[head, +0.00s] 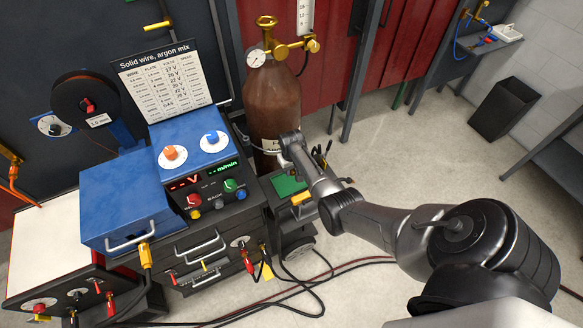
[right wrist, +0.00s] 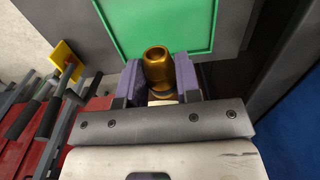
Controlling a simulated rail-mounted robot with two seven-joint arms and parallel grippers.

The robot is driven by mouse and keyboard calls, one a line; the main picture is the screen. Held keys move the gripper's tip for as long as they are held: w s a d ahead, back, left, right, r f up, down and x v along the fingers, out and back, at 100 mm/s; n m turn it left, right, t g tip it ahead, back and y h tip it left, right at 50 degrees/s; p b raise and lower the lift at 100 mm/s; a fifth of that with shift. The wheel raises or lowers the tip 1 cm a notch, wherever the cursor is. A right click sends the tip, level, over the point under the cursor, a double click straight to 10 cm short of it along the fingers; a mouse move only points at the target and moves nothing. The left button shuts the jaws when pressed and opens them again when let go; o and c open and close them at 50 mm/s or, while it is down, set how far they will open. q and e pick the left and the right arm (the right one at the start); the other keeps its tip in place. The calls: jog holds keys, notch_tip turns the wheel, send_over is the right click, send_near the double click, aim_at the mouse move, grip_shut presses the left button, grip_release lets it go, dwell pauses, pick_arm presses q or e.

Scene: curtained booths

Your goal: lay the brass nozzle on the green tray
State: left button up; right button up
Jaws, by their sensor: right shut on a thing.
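The brass nozzle (right wrist: 157,62) is a short golden cylinder with an open round end, seen in the right wrist view. My right gripper (right wrist: 158,80) is shut on it, with one purple-padded finger on each side. The green tray (right wrist: 200,22) lies just beyond the nozzle, whose tip overlaps the tray's near edge in that view; I cannot tell whether they touch. In the head view the green tray (head: 284,187) is partly hidden by my right arm, and my right gripper (head: 288,150) is by the brown cylinder. The nozzle cannot be made out there. My left gripper is not in view.
The brown gas cylinder (head: 273,105) with brass regulator stands behind the tray. The welding unit with blue top (head: 188,142) is left of it. Dark-handled tools (right wrist: 42,110) on a red surface lie left in the wrist view. Cables (head: 310,285) run over the floor.

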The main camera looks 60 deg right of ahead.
aim_at(292, 182)
jog(key=shift+f+b, duration=2)
jog(key=shift+f, duration=0.95)
jog(key=shift+f+b, duration=0.45)
jog(key=shift+f, duration=0.2)
jog(key=shift+f, duration=0.1)
jog(key=o, duration=1.1)
notch_tip(292, 182, up, 12)
jog(key=shift+r+p, duration=0.25)
jog(key=shift+p, duration=1)
jog(key=shift+r, duration=0.7)
